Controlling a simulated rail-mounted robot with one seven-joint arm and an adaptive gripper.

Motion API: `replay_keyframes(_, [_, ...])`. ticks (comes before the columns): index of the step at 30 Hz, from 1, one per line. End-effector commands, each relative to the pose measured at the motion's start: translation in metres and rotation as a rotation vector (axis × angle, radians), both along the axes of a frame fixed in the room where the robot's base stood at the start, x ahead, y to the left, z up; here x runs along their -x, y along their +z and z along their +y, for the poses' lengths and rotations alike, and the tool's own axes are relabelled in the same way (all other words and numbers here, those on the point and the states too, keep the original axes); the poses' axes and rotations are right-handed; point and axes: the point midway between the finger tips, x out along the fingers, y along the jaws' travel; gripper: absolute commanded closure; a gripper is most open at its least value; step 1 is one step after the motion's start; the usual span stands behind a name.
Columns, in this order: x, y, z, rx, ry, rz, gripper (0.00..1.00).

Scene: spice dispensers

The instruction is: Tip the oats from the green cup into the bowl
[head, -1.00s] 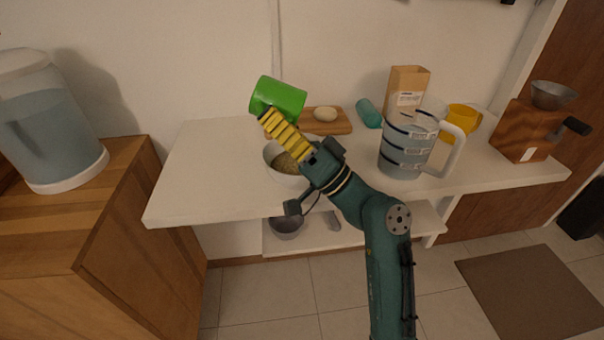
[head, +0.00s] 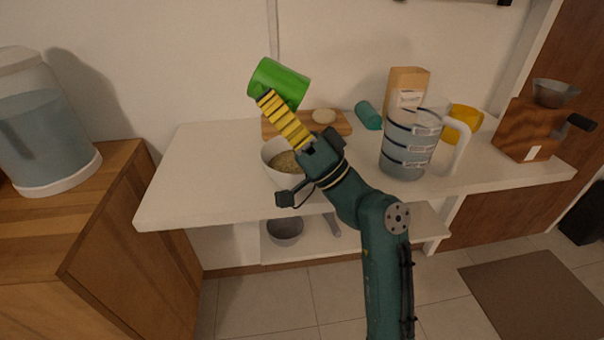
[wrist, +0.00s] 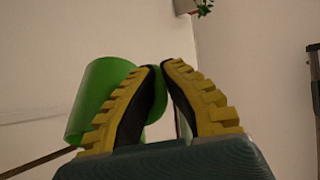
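My gripper (head: 268,98) has yellow ribbed fingers and is shut on the green cup (head: 281,80), holding it in the air above the shelf. The cup is tilted. In the wrist view the fingertips (wrist: 160,66) come close together, and the cup (wrist: 92,98) shows at the left, partly behind the left finger. Where the fingers grip it is hidden. The white bowl (head: 269,168) stands on the white shelf below the gripper, partly covered by my arm. Tan, grainy oats (head: 285,162) lie in it. The inside of the cup cannot be made out.
A wooden board (head: 340,122) with a pale roundish item (head: 324,116) lies behind the bowl. A clear pitcher (head: 405,155), teal cylinder (head: 368,115), paper bag (head: 407,85) and yellow cup (head: 464,121) stand to the right. The shelf's left part (head: 195,180) is clear.

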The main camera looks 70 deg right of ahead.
Motion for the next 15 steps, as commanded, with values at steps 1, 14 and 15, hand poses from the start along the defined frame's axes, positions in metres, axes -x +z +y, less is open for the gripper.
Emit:
replay_keyframes(1, [0.001,0.001,0.001,0.002,0.000,-0.007,1.00])
replay_keyframes(14, [0.003,0.011,0.000,0.000,-0.006,-0.034,1.00])
replay_keyframes(15, [-0.002,0.017,-0.003,0.009,-0.016,0.009,1.00])
